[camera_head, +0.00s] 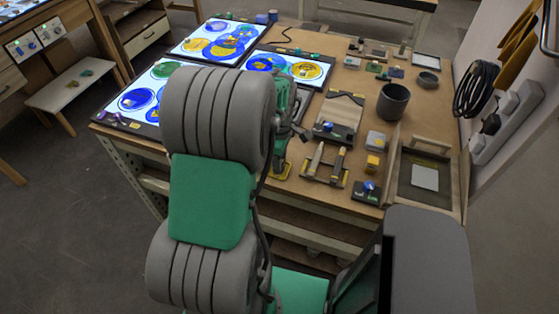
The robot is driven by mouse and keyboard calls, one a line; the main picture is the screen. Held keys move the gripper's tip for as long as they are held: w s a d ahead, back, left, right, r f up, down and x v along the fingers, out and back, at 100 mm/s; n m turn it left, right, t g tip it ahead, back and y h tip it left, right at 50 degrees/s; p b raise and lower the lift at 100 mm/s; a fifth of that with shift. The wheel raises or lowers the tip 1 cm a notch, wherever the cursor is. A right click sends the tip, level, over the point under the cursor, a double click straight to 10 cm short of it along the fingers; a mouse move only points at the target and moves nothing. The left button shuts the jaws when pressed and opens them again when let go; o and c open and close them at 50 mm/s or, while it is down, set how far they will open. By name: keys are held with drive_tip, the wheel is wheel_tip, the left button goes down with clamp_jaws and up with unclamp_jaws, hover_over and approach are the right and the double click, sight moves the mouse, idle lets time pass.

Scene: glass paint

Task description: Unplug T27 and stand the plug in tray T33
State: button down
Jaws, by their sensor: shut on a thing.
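My gripper (301,134) shows only in part, past the right edge of my own arm, over the front middle of the table. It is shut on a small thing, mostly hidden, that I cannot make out. A small dark holder with yellow edging (283,171) lies just below it. A dark block with a blue top (367,190) stands at the front edge, and a blue piece (323,125) sits at the foot of a wooden board. No T27 or T33 label is readable, so I cannot tell which are the plug and its tray.
A rack with upright tools (325,165), a dark cup (393,101) and a wooden-sided tray (431,153) stand to the right. Lit panels with coloured glass (290,67) fill the back left. A power strip (508,121) is on the right wall.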

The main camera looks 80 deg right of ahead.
drive_tip(key=c, duration=1)
unclamp_jaws()
drive_tip(key=shift+o, duration=0.3)
drive_tip(key=o, duration=0.3)
drive_tip(key=shift+r+p, duration=2.5)
drive_tip(key=shift+r, duration=1.05)
